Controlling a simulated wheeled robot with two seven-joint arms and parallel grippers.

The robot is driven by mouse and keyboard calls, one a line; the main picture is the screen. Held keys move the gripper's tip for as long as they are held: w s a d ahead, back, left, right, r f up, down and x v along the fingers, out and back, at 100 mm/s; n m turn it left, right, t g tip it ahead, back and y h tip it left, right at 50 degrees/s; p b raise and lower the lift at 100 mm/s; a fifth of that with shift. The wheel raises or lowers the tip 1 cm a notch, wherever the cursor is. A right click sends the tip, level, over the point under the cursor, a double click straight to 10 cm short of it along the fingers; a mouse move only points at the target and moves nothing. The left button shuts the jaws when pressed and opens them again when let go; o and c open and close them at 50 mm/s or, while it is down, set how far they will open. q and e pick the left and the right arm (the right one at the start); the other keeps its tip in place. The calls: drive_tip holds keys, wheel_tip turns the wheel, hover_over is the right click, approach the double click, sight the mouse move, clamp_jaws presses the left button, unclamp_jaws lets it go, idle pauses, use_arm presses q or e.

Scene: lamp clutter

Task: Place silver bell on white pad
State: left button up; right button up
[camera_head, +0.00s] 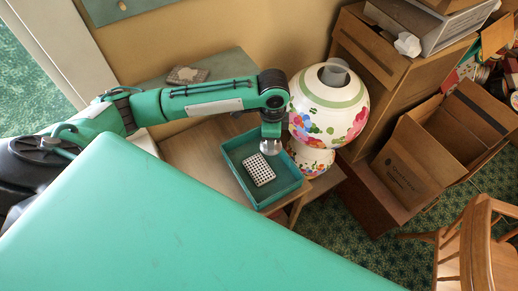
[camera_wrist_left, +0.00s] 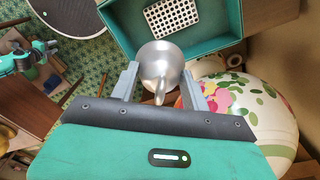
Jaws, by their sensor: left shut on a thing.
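My left gripper (camera_head: 271,137) is shut on the silver bell (camera_head: 270,147), above the right part of a teal tray. In the left wrist view, the bell (camera_wrist_left: 160,62) sits between the two grey fingers of the left gripper (camera_wrist_left: 160,80), its rounded bowl toward the tray and its narrow end toward the palm. The white pad (camera_head: 258,169), a small perforated rectangle, lies on the tray floor, below and left of the bell in the head view. The pad also shows in the left wrist view (camera_wrist_left: 171,17), apart from the bell. My right gripper is not in view.
The teal tray (camera_head: 283,194) has raised walls and stands on a wooden table (camera_head: 190,150). A flowered round lamp (camera_head: 322,115) stands close to the right of the gripper. Cardboard boxes (camera_head: 405,165) and a wooden chair (camera_head: 480,245) are further right.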

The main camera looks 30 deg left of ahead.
sight(270, 171)
use_arm(q)
drive_tip(key=m+p, duration=0.2)
drive_tip(key=m, duration=0.1)
drive_tip(key=r+m+p, duration=0.1)
drive_tip(key=m+p, duration=0.1)
drive_tip(key=w+r+m+p, duration=0.1)
drive_tip(key=m+p, duration=0.2)
drive_tip(key=shift+m, duration=0.3)
drive_tip(key=shift+m+p, duration=0.55)
drive_tip(key=shift+m, duration=0.25)
drive_tip(key=shift+w+m, duration=0.1)
drive_tip(key=shift+m, duration=0.2)
drive_tip(key=shift+f, duration=0.2)
wheel_tip(270, 171, down, 15)
drive_tip(key=b, duration=1.5)
drive_tip(key=shift+f, duration=0.15)
wheel_tip(270, 171, down, 5)
drive_tip(key=b, duration=0.5)
drive_tip(key=shift+r, duration=0.2)
drive_tip(key=shift+f, duration=0.1)
